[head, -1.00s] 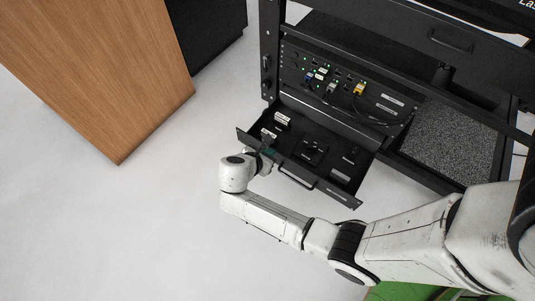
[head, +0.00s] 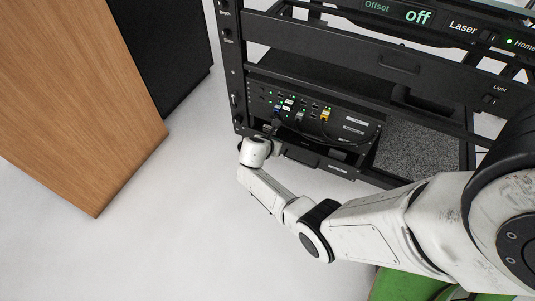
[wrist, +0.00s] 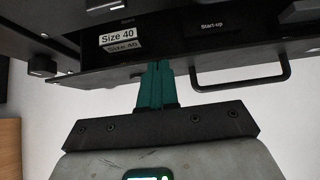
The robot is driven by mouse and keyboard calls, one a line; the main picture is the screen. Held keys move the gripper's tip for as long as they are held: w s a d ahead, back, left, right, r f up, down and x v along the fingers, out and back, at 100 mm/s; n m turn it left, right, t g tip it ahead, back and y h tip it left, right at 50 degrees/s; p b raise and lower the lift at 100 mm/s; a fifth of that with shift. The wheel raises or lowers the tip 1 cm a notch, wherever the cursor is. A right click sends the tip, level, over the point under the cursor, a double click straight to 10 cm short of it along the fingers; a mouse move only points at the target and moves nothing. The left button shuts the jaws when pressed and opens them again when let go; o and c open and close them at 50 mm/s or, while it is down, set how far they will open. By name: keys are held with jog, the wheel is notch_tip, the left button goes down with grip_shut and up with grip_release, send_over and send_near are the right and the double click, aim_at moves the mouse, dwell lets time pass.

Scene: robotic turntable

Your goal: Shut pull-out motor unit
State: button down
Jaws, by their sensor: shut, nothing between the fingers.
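The pull-out motor unit (head: 335,168) is a black drawer low in the black rack. In the head view it sits mostly inside the rack, with its front and handle showing under the panel of lights and cables. In the wrist view its front edge (wrist: 110,76) crosses above my gripper (wrist: 157,66). The drawer handle (wrist: 242,84) is right of my fingers. My teal fingers are shut and empty, with their tips at the drawer front, apparently touching it. Labels reading "Size 40" and "Start-up" show just behind the edge. In the head view my wrist hides the drawer's left end.
The connector panel (head: 310,112) with small lights and cables is above the drawer. A wooden cabinet (head: 80,100) stands at the left. The pale floor (head: 180,220) in front is clear.

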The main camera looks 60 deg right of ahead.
jog(key=shift+d, duration=1.15)
